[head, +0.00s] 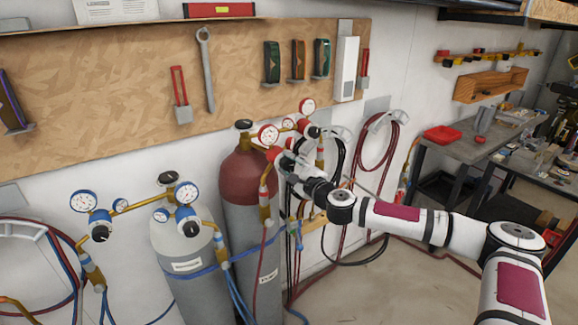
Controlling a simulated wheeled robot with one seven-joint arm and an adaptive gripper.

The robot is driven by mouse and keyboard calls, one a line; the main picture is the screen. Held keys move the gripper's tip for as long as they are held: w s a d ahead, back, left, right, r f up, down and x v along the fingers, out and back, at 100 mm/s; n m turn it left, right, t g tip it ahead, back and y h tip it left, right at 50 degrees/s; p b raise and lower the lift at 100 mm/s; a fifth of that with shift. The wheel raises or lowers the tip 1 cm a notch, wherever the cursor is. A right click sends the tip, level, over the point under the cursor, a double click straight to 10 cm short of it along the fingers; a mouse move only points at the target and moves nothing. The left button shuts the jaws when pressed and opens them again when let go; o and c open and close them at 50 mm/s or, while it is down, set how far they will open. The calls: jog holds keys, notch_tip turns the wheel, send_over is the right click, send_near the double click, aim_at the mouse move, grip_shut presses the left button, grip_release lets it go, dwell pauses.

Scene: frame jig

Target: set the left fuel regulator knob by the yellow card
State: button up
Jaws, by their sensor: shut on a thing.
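The red-topped fuel cylinder (248,178) stands against the wall in the middle of the head view. Brass regulators with red-rimmed gauges sit beside its top; the left gauge (268,135) is just above my gripper (280,158). My gripper is shut at the left fuel regulator, on its knob as far as I can tell. The fingers and wrist hide the knob, so its turn position does not show. The right fuel regulator's black knob (313,131) is in plain view and apart from my gripper. I cannot make out a yellow card.
A grey cylinder (188,262) with blue-rimmed gauges (83,201) stands to the left. Hoses hang behind my arm, including a dark red coil (377,142). Tools hang on the pegboard (120,80) above. A workbench (470,148) stands at the right.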

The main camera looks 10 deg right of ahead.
jog(key=o, duration=1.2)
jog(key=shift+c, duration=0.2)
jog(key=v, duration=1.2)
